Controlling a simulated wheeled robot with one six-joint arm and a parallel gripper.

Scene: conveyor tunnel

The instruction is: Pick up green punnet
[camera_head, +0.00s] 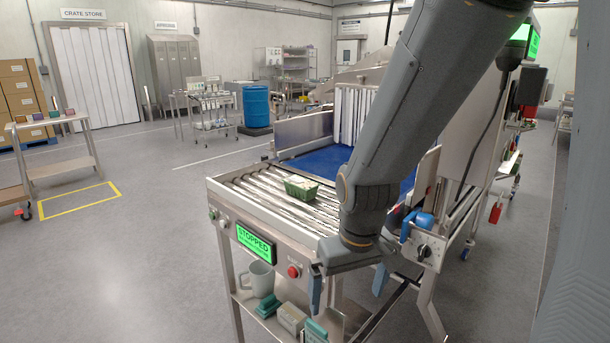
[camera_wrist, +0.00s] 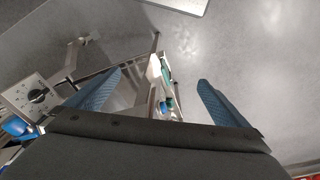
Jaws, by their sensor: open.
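The green punnet (camera_head: 301,188) sits on the metal rollers at the near end of the conveyor (camera_head: 262,183), with something pale inside it. My gripper (camera_head: 348,289) is at the front right corner of the conveyor, to the right of the punnet and nearer, pointing down. Its two blue fingers are spread apart, and nothing is between them. In the wrist view my gripper (camera_wrist: 160,92) is open above the floor and the lower shelf. The punnet is not in the wrist view.
A green "STOPPED" display (camera_head: 256,243) and a red button (camera_head: 293,272) are on the conveyor's front. A control box with a dial (camera_head: 424,251) is at right. The rollers around the punnet are clear.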

